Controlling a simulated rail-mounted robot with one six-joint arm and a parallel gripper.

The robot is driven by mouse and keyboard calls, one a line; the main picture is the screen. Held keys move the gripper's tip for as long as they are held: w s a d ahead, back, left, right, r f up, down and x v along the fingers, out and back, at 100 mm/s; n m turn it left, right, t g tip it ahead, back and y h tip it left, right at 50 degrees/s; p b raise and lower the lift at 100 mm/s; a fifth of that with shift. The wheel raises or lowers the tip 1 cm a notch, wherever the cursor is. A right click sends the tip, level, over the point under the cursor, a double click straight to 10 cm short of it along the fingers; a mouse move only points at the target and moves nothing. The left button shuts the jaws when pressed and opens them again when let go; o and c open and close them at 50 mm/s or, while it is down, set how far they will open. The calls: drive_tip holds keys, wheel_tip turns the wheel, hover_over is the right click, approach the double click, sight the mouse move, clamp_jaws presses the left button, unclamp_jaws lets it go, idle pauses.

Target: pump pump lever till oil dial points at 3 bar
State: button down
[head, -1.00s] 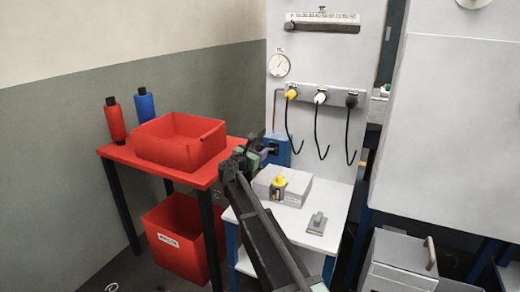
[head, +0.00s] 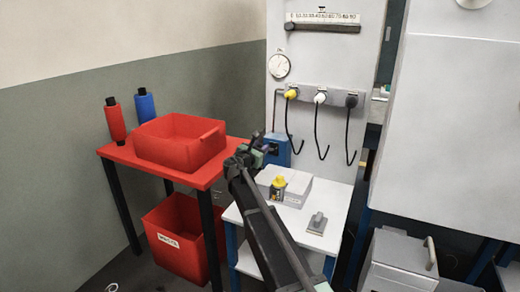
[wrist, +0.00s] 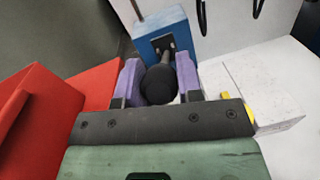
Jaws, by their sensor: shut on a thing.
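The blue pump box (head: 280,148) stands against the white panel, behind the small white table. In the wrist view the pump lever (wrist: 160,86) ends in a round black knob in front of the blue box (wrist: 165,33). My gripper (head: 261,149) has its purple fingers on both sides of this knob and is shut on it. The lever is mostly hidden by my gripper in the head view. The round white oil dial (head: 279,66) hangs on the panel above the pump; its needle is too small to read surely.
A red table (head: 150,163) with a red bin (head: 160,150) stands left of my gripper. Black hoses (head: 318,135) hang on the panel.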

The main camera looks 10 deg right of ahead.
drive_tip(key=shift+s+a+f+t+h+b, duration=0.15)
drive_tip(key=shift+s+f+t+h+b, duration=0.2)
drive_tip(key=shift+f+b, duration=1.05)
drive_tip(key=shift+s+a+f+t+h+b, duration=0.1)
drive_tip(key=shift+a+f+t+h+b, duration=0.3)
drive_tip(key=shift+b, duration=1.75)
drive_tip(key=shift+s+d+f+t+h+b, duration=0.1)
drive_tip(key=shift+s+f+t+h+b, duration=0.25)
drive_tip(key=shift+f+b, duration=1.1)
drive_tip(key=shift+w+f+b, duration=0.15)
drive_tip(key=shift+f+b, duration=1.7)
drive_tip(key=shift+b, duration=0.55)
drive_tip(key=c, duration=0.8)
unclamp_jaws()
drive_tip(key=b+v, duration=0.3)
drive_tip(key=v, duration=0.7)
drive_tip(key=shift+s+a+f, duration=0.15)
drive_tip(key=shift+s, duration=0.15)
